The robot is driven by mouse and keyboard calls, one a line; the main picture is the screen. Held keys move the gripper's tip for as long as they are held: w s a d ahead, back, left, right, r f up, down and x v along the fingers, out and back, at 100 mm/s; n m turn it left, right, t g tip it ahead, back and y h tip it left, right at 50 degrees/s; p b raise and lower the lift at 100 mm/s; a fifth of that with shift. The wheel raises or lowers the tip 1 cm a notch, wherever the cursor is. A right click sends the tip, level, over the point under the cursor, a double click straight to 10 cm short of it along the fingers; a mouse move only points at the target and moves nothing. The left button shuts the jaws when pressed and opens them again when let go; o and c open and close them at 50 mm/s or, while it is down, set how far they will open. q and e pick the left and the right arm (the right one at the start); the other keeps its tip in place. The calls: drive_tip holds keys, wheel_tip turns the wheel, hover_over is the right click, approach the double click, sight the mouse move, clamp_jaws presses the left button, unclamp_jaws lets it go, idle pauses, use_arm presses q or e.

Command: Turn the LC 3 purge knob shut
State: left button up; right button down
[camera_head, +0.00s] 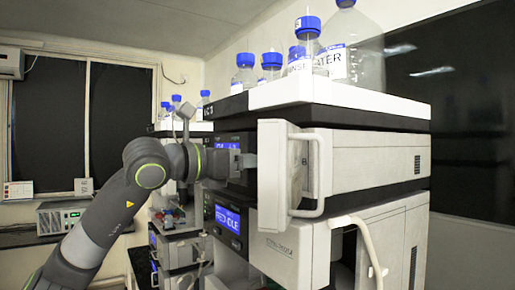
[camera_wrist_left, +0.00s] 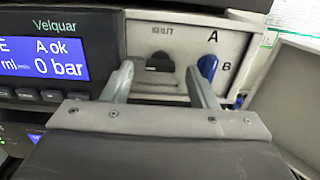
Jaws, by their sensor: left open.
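In the left wrist view, a pale pump panel carries a "SHUT" mark above a small dark knob-like part (camera_wrist_left: 158,62), probably the purge knob. A blue knob (camera_wrist_left: 208,66) is at its right, by the letters A and B, partly behind my right-hand finger. My left gripper (camera_wrist_left: 161,72) is open, its fingers on either side of the dark part, with no visible grip on it. In the head view my left gripper (camera_head: 247,160) reaches the front of the near stack, by an open white door (camera_head: 274,170); the knob is hidden there. My right gripper is not in view.
A blue display (camera_wrist_left: 45,58) reading 0 bar is left of the panel. The open door has a protruding handle (camera_head: 318,172) close to the gripper. Blue-capped bottles (camera_head: 307,45) stand on top. A pale hose (camera_head: 372,245) hangs low at right.

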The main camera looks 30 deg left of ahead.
use_arm(q)
drive_tip(key=shift+w+d+p, duration=0.25)
drive_tip(key=shift+w+p, duration=0.05)
drive_tip(key=shift+w, duration=0.35)
drive_tip(key=c, duration=1)
